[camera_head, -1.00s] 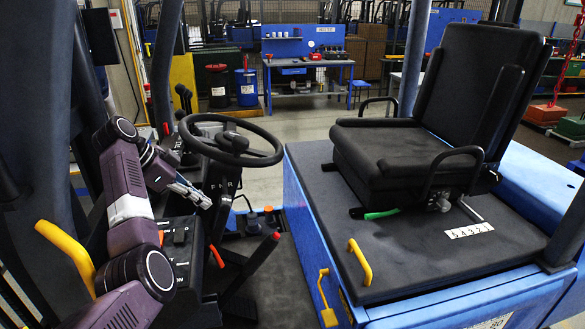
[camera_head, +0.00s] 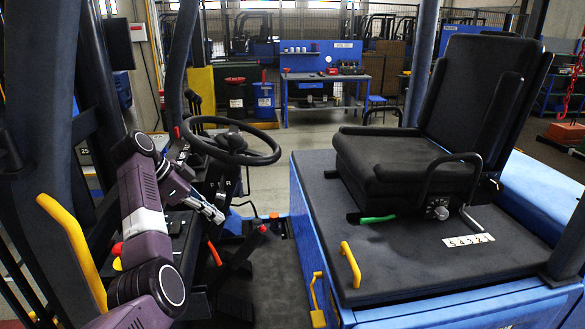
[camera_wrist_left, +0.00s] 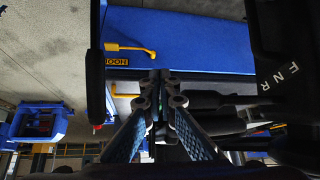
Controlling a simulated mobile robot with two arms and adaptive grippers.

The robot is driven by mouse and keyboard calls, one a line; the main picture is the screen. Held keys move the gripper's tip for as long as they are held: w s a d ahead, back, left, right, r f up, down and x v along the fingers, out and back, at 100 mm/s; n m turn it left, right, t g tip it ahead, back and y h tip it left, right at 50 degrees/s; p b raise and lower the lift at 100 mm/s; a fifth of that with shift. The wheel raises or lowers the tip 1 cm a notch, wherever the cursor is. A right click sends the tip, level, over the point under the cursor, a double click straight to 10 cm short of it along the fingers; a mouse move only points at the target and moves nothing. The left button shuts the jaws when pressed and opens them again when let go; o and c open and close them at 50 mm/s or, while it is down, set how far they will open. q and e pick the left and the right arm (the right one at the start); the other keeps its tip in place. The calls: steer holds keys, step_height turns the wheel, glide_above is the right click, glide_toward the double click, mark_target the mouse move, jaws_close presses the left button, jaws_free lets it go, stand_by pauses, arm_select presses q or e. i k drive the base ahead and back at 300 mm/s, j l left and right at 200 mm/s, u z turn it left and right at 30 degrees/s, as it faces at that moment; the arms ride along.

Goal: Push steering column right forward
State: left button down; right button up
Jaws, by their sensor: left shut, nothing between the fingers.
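The steering column (camera_head: 226,186), dark with F and R lettering, stands under the black steering wheel (camera_head: 190,134) left of centre in the head view. In the left wrist view the lettered part of the column (camera_wrist_left: 278,45) is at the right. My left gripper (camera_head: 219,214) is shut and empty. It is below the wheel, close to the lower column; I cannot tell whether it touches. In the left wrist view its fingertips (camera_wrist_left: 164,88) meet near the middle, left of the lettering. My right gripper is not in view.
The black seat (camera_head: 400,155) stands on the blue housing (camera_head: 440,270) at the right. A yellow handle (camera_head: 350,264) is on its near edge. A red-tipped lever (camera_head: 240,248) leans out beside the column. Floor shows between the column and the housing. A blue workbench (camera_head: 325,90) stands far behind.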

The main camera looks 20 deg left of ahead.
mark_target(217, 167)
steer(key=i+l+z, duration=0.1)
steer(key=i+l, duration=0.3)
steer(key=l, duration=0.15)
steer(key=i+l, duration=0.45)
steer(key=l+z, duration=0.05)
steer(key=l, duration=0.05)
